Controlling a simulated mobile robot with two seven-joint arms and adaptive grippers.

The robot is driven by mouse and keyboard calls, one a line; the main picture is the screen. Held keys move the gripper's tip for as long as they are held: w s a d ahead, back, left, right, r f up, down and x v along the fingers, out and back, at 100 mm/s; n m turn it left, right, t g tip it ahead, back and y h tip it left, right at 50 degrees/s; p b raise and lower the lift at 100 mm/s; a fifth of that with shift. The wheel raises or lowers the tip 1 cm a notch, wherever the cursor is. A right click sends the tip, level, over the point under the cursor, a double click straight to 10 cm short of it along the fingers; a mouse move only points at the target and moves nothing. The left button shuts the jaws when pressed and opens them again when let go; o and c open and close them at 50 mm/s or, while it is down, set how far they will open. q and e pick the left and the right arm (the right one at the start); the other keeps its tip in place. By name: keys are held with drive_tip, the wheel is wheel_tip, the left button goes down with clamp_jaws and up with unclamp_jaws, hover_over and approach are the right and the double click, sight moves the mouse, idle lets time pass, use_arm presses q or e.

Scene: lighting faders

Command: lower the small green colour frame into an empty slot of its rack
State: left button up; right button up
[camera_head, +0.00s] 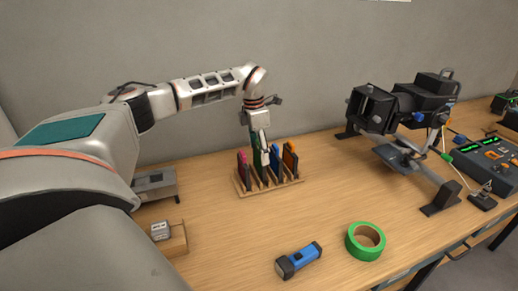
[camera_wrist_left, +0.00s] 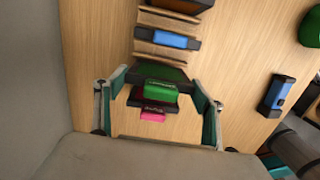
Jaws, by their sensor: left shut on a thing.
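My left gripper (camera_head: 263,146) points down over the small wooden rack (camera_head: 270,186) and is shut on the green colour frame (camera_head: 256,157). In the left wrist view the green frame (camera_wrist_left: 161,89) sits between the two fingers of the gripper (camera_wrist_left: 158,84). The rack also holds a pink frame (camera_head: 242,166), a blue frame (camera_head: 275,160) and an orange frame (camera_head: 290,158). The pink frame (camera_wrist_left: 152,116) and blue frame (camera_wrist_left: 170,39) flank the green one in the wrist view. I cannot tell whether the green frame's lower edge is inside a slot. My right gripper is not in view.
A black stage light (camera_head: 400,115) stands to the right, with a control desk (camera_head: 485,160) beyond it. A green tape roll (camera_head: 365,241) and a blue torch (camera_head: 299,260) lie in front. A grey box (camera_head: 154,183) stands at left. The table around the rack is clear.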

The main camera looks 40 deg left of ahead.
use_arm(q)
drive_tip(key=shift+f, duration=0.5)
drive_tip(key=shift+f, duration=0.2)
drive_tip(key=shift+f, duration=0.35)
drive_tip(key=shift+f, duration=0.35)
idle(0.7)
drive_tip(key=o, duration=1)
drive_tip(key=shift+o, duration=0.2)
drive_tip(key=o, duration=0.3)
drive_tip(key=shift+o, duration=0.2)
